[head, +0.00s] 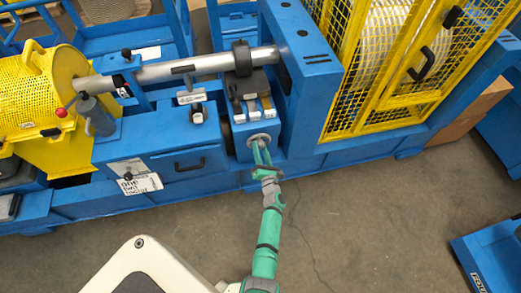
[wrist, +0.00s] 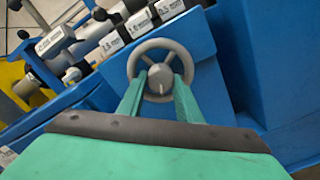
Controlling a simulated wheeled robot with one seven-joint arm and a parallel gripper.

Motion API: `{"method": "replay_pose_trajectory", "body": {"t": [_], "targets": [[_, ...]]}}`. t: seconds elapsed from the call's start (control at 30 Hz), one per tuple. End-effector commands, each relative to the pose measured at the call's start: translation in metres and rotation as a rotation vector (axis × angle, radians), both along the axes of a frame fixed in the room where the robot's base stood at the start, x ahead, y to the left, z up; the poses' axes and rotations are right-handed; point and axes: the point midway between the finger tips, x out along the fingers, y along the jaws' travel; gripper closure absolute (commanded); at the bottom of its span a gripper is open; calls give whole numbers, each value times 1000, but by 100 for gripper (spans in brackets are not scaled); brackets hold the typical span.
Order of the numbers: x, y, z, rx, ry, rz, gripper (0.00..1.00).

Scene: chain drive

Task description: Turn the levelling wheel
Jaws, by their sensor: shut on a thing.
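The levelling wheel (wrist: 142,48) is a grey spoked handwheel with a round hub on the blue machine's front face. In the head view the wheel (head: 262,140) sits low on a blue block, partly behind my gripper. My green gripper (wrist: 159,84) has its two fingers at the wheel, one on each side of the hub, and is shut on it. In the head view my gripper (head: 260,152) reaches up to the wheel from below. The fingers hide the lower part of the rim.
Labelled levers (wrist: 115,42) stand above the wheel. A blue box with a black handle (head: 190,165) is to its left. A yellow mesh cage (head: 375,70) is at the right and a yellow mesh drum guard (head: 30,92) at the far left. The floor in front is mostly clear.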

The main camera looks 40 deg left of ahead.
Motion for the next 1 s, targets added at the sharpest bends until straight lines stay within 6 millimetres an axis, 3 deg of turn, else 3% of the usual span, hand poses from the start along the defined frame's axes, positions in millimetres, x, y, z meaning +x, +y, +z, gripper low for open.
{"method": "replay_pose_trajectory", "body": {"t": [0.4,0.97,1.0], "targets": [[3,-4,-2,-124,-139,-8,91],[1,-3,-2,-140,-160,-5,91],[1,-3,-2,-140,-160,-5,59]]}}
